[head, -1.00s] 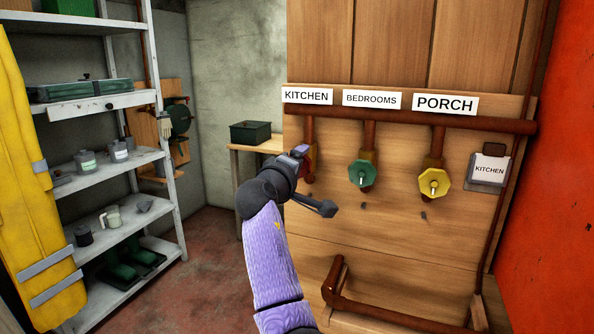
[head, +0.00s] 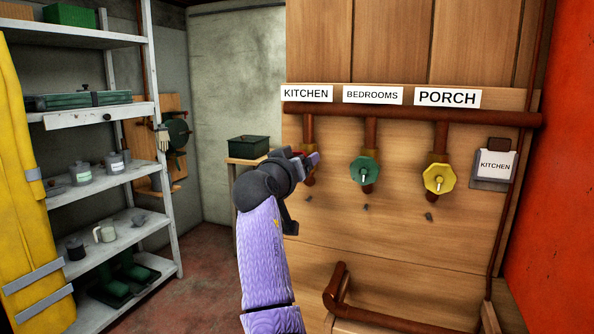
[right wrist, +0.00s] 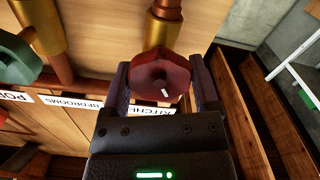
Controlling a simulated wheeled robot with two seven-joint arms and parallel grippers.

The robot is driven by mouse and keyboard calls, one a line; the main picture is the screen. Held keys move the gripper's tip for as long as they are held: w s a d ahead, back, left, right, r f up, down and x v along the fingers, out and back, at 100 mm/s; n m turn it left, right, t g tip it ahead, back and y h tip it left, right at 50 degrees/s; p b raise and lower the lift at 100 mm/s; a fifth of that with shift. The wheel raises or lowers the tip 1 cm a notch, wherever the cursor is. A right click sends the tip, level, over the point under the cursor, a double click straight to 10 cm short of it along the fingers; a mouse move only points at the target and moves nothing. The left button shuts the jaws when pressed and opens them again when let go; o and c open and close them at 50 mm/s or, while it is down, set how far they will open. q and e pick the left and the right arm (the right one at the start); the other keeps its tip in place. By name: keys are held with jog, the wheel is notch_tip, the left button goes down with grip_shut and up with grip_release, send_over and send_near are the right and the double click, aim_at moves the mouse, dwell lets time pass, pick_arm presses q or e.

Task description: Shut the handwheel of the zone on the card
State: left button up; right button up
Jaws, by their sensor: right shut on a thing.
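The card (head: 495,165) at the right of the wooden panel reads KITCHEN. The label KITCHEN (head: 306,94) is above the leftmost valve. That valve's red handwheel (right wrist: 150,72) shows in the right wrist view between the fingers of my right gripper (right wrist: 162,88), which is shut on it. In the head view my right gripper (head: 308,163) and wrist hide most of this handwheel. The green handwheel (head: 364,171) is under the label BEDROOMS (head: 373,95). The yellow handwheel (head: 439,178) is under the label PORCH (head: 447,97). My left gripper is out of view.
A rust-red pipe (head: 420,115) runs across the panel above the valves. Another pipe (head: 385,318) juts out low on the panel. A grey shelf unit (head: 118,178) with pots stands at the left. A green box (head: 248,147) rests on a small table behind my arm.

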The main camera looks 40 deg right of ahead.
jog(key=shift+f+m+b, duration=0.35)
jog(key=shift+m, duration=0.55)
jog(key=m+b, duration=0.1)
jog(key=m, duration=0.1)
jog(key=shift+m, duration=0.4)
jog(key=shift+r+m, duration=0.1)
jog(key=shift+m, duration=0.6)
jog(key=shift+b, duration=0.3)
jog(key=o, duration=1.1)
jog(key=shift+r, duration=0.1)
